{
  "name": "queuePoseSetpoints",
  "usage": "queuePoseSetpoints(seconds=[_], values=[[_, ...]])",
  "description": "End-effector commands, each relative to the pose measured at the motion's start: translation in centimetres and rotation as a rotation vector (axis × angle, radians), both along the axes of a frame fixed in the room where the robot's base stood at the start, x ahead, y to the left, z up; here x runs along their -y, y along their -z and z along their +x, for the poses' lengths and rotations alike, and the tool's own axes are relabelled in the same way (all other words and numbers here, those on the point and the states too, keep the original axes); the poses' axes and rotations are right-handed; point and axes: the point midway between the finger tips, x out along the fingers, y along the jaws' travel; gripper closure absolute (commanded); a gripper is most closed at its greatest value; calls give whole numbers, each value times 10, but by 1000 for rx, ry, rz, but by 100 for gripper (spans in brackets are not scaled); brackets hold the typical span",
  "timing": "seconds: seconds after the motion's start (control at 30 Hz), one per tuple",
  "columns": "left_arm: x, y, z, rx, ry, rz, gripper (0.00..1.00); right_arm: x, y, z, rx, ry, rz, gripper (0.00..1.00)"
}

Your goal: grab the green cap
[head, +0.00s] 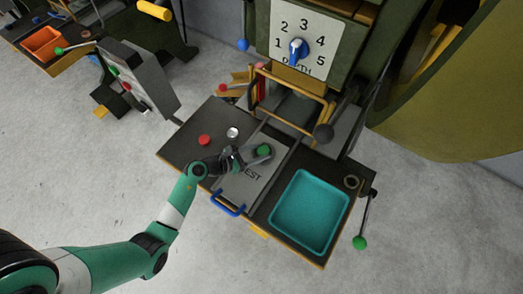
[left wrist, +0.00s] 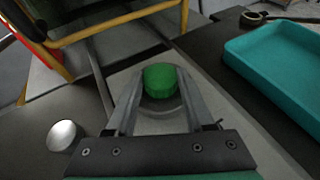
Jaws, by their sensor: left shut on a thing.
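The green cap (head: 264,150) is over the grey plate marked "EST" (head: 238,184), in the middle of the dark bench. My left gripper (head: 258,153) is shut on the cap. In the left wrist view the green cap (left wrist: 160,79) sits between the two fingertips (left wrist: 158,88), with a grey round shape just below it. I cannot tell whether the cap touches the plate. My right gripper is not in view.
A red cap (head: 204,140) and a silver cap (head: 233,132) lie on the bench's left part. A teal tray (head: 310,212) stands at the right, with a dark ring (head: 351,181) behind it. A yellow-framed guard (head: 290,100) rises behind the plate.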

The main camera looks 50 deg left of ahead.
Motion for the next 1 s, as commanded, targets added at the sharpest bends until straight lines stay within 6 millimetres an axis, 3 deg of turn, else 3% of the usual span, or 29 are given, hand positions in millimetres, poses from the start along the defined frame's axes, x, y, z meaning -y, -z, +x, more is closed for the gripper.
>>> queuePoseSetpoints(seconds=[0.17,0.33,0.57,0.8,1.0], values=[[0,-13,0,1,0,1,100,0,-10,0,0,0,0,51],[2,-44,-3,0,0,1,100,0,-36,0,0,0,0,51],[28,-105,-47,0,1,0,100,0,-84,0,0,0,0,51],[60,-123,-101,-4,2,-2,100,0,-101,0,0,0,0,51],[71,-130,-119,-1,1,-1,100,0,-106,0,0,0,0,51]])
